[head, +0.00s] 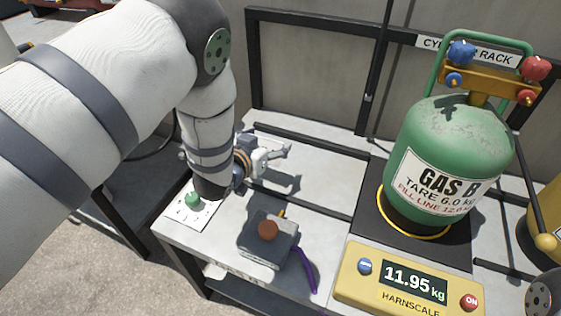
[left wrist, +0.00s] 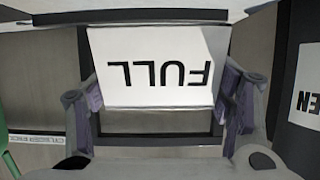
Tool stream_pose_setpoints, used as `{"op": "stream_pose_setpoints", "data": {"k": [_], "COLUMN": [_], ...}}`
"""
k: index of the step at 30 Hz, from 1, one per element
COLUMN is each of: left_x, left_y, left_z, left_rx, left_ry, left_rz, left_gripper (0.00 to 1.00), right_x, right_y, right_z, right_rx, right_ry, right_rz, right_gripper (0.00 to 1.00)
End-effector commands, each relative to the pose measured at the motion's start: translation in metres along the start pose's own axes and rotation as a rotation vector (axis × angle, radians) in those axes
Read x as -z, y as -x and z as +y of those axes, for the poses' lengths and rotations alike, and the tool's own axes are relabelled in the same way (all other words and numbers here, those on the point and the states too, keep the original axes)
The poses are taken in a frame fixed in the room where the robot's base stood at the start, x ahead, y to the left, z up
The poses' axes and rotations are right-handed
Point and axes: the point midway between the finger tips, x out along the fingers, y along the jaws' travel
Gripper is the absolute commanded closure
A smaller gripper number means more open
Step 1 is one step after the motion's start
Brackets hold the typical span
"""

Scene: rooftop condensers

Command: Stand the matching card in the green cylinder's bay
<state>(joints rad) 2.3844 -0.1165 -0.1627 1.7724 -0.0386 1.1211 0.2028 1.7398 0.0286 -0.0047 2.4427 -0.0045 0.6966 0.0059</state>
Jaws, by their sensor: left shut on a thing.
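The green cylinder (head: 450,140), labelled GAS B with tare 6.0 kg, stands upright on the black scale platform. The yellow scale display (head: 413,281) reads 11.95 kg. My left gripper (head: 268,156) is over the left part of the bench, left of the cylinder and apart from it. In the left wrist view my left gripper (left wrist: 160,100) is shut on a white card (left wrist: 155,65) reading FULL, upside down in that view. Another white card (left wrist: 306,90), ending in EN, shows at that view's right edge. My right gripper is not in view.
A grey box (head: 258,250) with an orange-brown knob and a purple strap (head: 304,268) lie at the bench front. A plate with a green knob (head: 193,199) is at left. Dark frame bars (head: 315,148) cross the bench. A yellow cylinder (head: 546,215) stands at far right.

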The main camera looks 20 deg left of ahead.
Motion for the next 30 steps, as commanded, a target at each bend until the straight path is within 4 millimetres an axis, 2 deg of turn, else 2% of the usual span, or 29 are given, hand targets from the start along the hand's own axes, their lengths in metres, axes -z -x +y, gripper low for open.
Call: {"op": "stream_pose_setpoints", "data": {"k": [1, 3, 8, 13, 24, 25, 27, 30], "left_x": [-0.012, -0.018, -0.025, -0.053, -0.057, -0.056, -0.055, -0.055], "left_y": [-0.012, -0.022, -0.036, -0.048, -0.05, -0.05, -0.05, -0.05], "left_z": [0.005, 0.011, 0.017, 0.018, 0.017, 0.017, 0.017, 0.017], "left_rx": [-0.003, -0.002, 0.0, 0.0, 0.001, 0.001, 0.001, 0.001], "left_ry": [-0.001, 0.0, -0.001, -0.001, -0.001, -0.001, -0.001, -0.001], "left_rz": [-0.002, -0.001, 0.0, -0.003, 0.0, 0.001, 0.001, 0.001], "left_gripper": [0.5, 0.5, 0.5, 0.5, 0.5, 0.2, 0.06, 0.06], "right_x": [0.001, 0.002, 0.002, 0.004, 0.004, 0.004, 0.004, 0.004], "right_y": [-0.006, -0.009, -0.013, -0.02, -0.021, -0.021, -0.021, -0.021], "right_z": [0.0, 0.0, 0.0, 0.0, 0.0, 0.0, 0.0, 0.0], "right_rx": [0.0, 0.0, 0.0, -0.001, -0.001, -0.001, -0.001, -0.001], "right_ry": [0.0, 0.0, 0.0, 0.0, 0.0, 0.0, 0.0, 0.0], "right_rz": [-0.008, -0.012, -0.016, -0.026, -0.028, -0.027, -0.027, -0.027], "right_gripper": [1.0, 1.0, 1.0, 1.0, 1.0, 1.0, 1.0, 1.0]}}
